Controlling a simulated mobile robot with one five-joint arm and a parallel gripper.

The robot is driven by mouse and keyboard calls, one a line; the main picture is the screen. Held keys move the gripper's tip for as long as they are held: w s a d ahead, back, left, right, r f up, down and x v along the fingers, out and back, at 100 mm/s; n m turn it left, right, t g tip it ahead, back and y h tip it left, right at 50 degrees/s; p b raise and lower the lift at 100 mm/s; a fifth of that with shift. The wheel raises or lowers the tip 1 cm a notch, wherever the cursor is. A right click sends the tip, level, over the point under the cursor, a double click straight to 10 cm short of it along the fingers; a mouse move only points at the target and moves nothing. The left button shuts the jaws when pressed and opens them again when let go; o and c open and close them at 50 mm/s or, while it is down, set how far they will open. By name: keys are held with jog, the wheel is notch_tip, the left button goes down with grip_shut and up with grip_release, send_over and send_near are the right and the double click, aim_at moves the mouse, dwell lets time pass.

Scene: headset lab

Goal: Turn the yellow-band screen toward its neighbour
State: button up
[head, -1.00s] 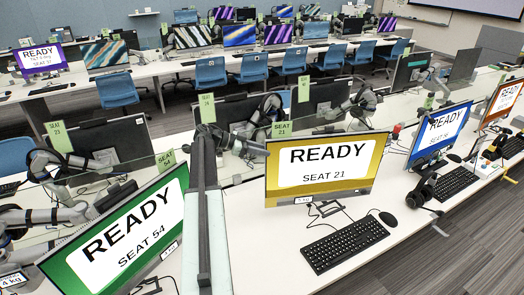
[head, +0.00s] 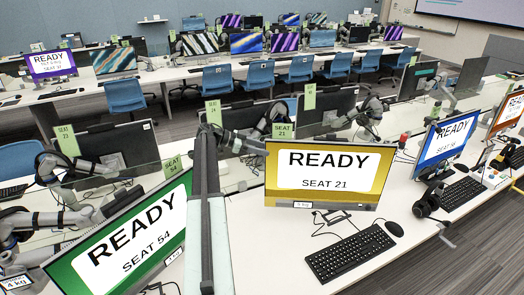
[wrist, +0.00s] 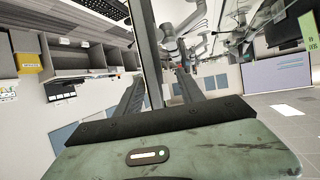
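The yellow-band screen (head: 274,178), reading READY SEAT 21, stands upright on its stand in the middle of the head view. Its face is toward me. To its right is the blue-band screen (head: 432,150); to its left, nearer me, the green-band screen (head: 98,264) for seat 54. My gripper (head: 207,132) reaches forward just left of the yellow-band screen, apart from it in the picture. In the wrist view my gripper (wrist: 158,92) shows two dark fingers spread apart. A thin dark upright edge shows between them; I cannot tell what it belongs to or whether they touch it.
A keyboard (head: 350,251) and a mouse (head: 394,228) lie in front of the yellow-band screen. A black headset (head: 427,204) sits to the right. A grey robot arm (head: 238,143) is behind the screen's left corner. A seat 21 sign (head: 282,131) stands behind. The aisle floor at right is clear.

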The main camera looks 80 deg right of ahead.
jog(key=shift+f, duration=0.1)
dwell(0.6)
jog(key=p+v, duration=0.3)
jog(key=v, duration=0.4)
jog(key=shift+w, duration=0.25)
jog(key=shift+a, duration=0.1)
